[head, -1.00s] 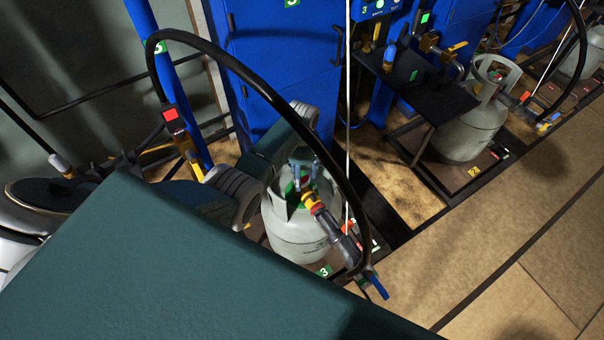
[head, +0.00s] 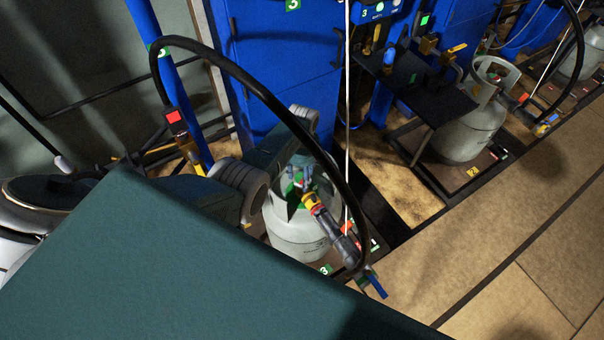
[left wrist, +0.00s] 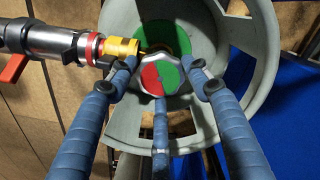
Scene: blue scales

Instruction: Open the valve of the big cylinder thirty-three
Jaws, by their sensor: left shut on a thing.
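A pale grey gas cylinder (head: 297,232) stands at the centre of the head view, with a green label showing a 3 by its base. Its round valve knob (left wrist: 160,76) has a red and green face and sits inside the grey collar (left wrist: 119,25) in the left wrist view. My left gripper (head: 301,180) reaches into the collar from above. In the left wrist view its blue fingers (left wrist: 161,86) are shut around the knob. A yellow fitting (left wrist: 122,48) joins a hose coupling to the valve. My right gripper is not in view.
A black hose (head: 262,88) arches over my left arm to the coupling, which has a blue lever (head: 376,287). Another grey cylinder (head: 466,132) stands at right beside a black shelf. The floor at lower right is clear.

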